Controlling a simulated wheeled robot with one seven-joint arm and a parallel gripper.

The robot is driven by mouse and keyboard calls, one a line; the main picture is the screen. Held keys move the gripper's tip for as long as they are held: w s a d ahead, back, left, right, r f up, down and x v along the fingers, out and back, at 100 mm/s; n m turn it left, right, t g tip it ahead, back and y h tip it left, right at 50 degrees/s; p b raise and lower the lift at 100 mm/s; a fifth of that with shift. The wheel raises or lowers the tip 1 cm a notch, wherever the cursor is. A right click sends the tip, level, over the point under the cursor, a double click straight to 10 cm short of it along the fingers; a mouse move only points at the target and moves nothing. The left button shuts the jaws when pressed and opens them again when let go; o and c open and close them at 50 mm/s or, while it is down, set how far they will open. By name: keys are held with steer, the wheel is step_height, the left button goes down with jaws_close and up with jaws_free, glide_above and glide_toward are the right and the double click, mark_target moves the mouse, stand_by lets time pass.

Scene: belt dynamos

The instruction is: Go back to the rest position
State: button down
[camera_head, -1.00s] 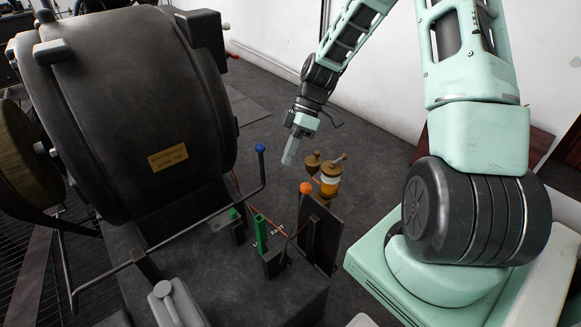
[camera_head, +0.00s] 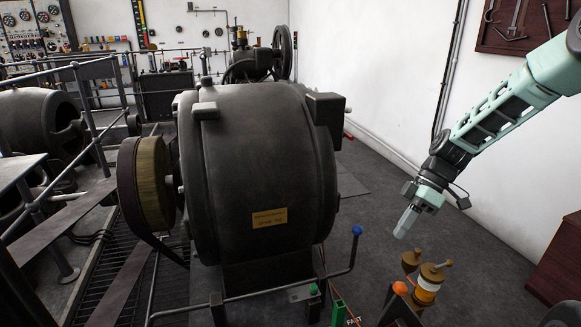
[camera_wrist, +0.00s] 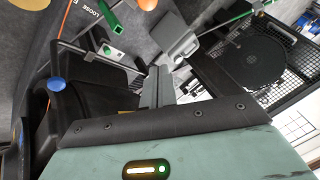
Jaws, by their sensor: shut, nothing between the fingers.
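My gripper (camera_head: 406,222) hangs at the end of my mint-green arm at the right of the head view, its fingers together and empty. It is in the air above and slightly left of two brass oil cups; the nearer one (camera_head: 428,285) has an amber glass band. In the wrist view my closed fingers (camera_wrist: 157,85) point up at the middle of the picture, with nothing between them. The big dark dynamo (camera_head: 255,170) with a brass plate stands to the left of my gripper, apart from it.
A belt pulley (camera_head: 152,183) and railings are at the left. A tool board (camera_head: 525,22) hangs on the right wall. Floor between dynamo and wall is open.

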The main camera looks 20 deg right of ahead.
steer(key=s+a+r+m+g+h+p, duration=0.1)
steer(key=s+a+r+h+p, duration=0.25)
steer(key=a, duration=0.55)
steer(key=s+a+r+m+h+p, duration=0.1)
steer(key=s+a+r+p, duration=0.25)
steer(key=a+r, duration=0.45)
steer(key=s+a+r+m+t+h+p, duration=0.1)
steer(key=s+a+r+p, duration=0.1)
steer(key=s, duration=0.5)
steer(key=s+a+r+m+t+h+p, duration=0.1)
steer(key=s+a+r+p, duration=0.1)
steer(key=s+a+r, duration=0.3)
steer(key=s+a, duration=0.2)
steer(key=shift+s+a+r+t, duration=0.2)
steer(key=shift+s+a+t, duration=0.1)
steer(key=shift+s, duration=0.1)
